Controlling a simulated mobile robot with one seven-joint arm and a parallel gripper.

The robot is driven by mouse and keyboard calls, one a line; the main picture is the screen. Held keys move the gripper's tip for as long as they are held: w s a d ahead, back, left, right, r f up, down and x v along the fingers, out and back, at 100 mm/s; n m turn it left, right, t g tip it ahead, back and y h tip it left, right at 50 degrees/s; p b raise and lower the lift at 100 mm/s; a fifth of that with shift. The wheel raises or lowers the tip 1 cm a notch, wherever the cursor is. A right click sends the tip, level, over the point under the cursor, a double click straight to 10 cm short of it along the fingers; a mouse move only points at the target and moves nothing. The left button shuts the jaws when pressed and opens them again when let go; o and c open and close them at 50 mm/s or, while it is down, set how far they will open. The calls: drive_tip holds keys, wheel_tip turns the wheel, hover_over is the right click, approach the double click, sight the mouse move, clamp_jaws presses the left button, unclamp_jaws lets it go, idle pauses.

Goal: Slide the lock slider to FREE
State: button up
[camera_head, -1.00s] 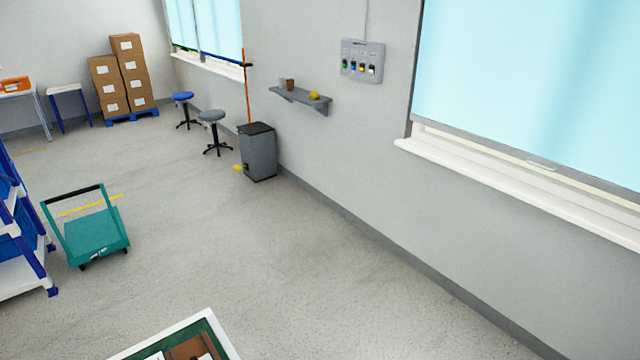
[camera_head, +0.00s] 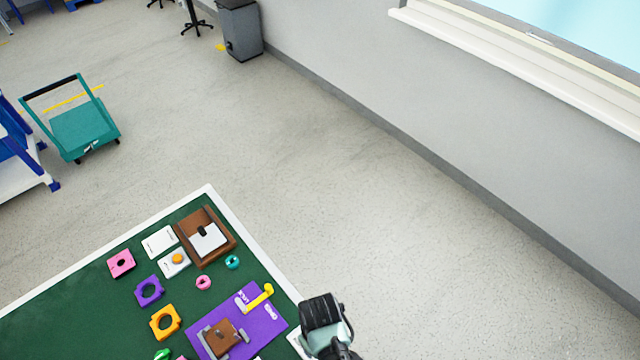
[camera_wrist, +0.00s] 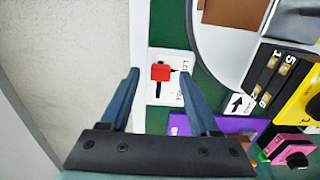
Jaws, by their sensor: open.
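A small red knob (camera_wrist: 161,72) sits at the upper end of a short black slot in a white plate (camera_wrist: 155,56) in the wrist view. It looks like the lock slider. Small lettering stands to the right of the slot, too small to read surely, with a black pointer beside the knob. My gripper (camera_wrist: 160,83) is open, its two blue fingers either side of the knob and slot in the picture; I cannot tell its height above them. In the head view my gripper (camera_head: 325,322) is at the table's right edge, and I cannot make out the red knob there.
The green table (camera_head: 80,291) has a white rim and open floor to its right. A purple plate (camera_head: 262,326) with a yellow lever (camera_head: 260,297), a brown box (camera_head: 216,226) and several coloured blocks lie on it. A black numbered piece (camera_wrist: 266,75) lies right of the knob.

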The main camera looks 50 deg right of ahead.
drive_tip(key=shift+f, duration=0.4)
clamp_jaws()
